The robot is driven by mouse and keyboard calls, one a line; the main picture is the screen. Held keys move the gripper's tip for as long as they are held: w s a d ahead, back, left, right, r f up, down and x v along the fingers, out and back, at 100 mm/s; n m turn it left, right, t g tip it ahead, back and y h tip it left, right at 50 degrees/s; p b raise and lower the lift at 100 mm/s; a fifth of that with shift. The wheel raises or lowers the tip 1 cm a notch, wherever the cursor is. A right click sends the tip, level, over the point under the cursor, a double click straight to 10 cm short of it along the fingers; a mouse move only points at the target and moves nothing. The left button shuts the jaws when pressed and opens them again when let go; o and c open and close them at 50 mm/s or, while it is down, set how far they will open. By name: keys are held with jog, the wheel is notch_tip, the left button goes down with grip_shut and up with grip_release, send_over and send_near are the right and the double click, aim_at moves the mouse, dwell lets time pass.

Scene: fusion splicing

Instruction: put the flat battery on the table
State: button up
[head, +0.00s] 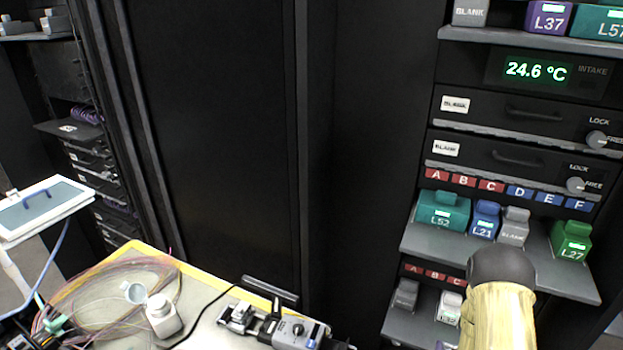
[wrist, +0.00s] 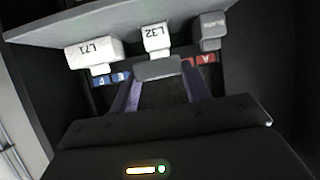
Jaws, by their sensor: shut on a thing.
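In the wrist view my gripper (wrist: 160,88) has its two purple fingers shut on a grey block that appears to be the grip of the white L32 battery (wrist: 154,38). The L32 battery also shows in the head view (head: 449,305), on the lower shelf of the rack, partly behind my arm. I cannot tell whether it is still seated. No mark that I can read shows which battery is flat. My gripper is hidden in the head view. The table (head: 215,297), with a yellow edge, is at the lower left of the head view.
A white L71 battery (wrist: 92,53) and a grey BLANK unit (wrist: 210,27) flank L32. The upper shelf (head: 437,244) carries several units, close above my arm. The table holds loose fibres (head: 110,295), a white pot (head: 162,314) and a splicing device (head: 290,331).

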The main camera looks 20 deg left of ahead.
jog(key=s+r+p, duration=0.4)
jog(key=r+p, duration=0.7)
jog(key=p, duration=0.5)
jog(key=shift+s+r, duration=0.2)
jog(key=shift+w, duration=0.1)
